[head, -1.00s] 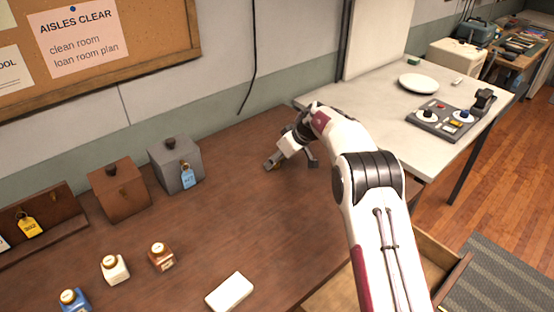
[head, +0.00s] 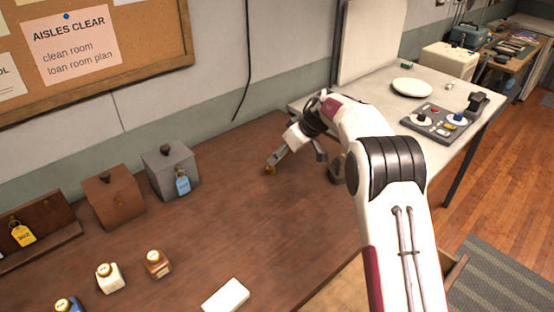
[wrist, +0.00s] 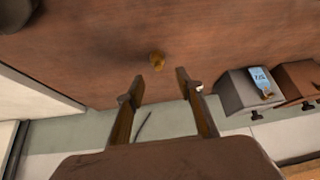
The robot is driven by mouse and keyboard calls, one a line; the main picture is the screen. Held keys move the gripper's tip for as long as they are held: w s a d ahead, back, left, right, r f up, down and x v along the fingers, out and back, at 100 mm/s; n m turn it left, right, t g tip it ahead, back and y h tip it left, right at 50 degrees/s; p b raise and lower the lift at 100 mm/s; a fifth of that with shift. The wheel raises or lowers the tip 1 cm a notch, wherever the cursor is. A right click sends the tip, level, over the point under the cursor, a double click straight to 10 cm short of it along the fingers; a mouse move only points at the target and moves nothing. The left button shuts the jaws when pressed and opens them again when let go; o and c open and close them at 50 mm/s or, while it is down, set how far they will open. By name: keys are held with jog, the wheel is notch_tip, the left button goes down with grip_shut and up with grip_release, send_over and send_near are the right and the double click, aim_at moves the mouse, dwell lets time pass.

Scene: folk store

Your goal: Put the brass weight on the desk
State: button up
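My gripper (head: 295,161) is low over the back right part of the desk. In the wrist view my gripper (wrist: 160,77) is open, with a clear gap between its fingers and nothing held.
A grey box (head: 170,168) with a blue tag and a brown box (head: 113,197) stand along the wall. Small bottles (head: 156,263) and a white block (head: 226,296) are nearer the front. A dark object (head: 336,169) is partly behind my arm. The desk's middle is clear.

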jog(key=shift+v, duration=2.45)
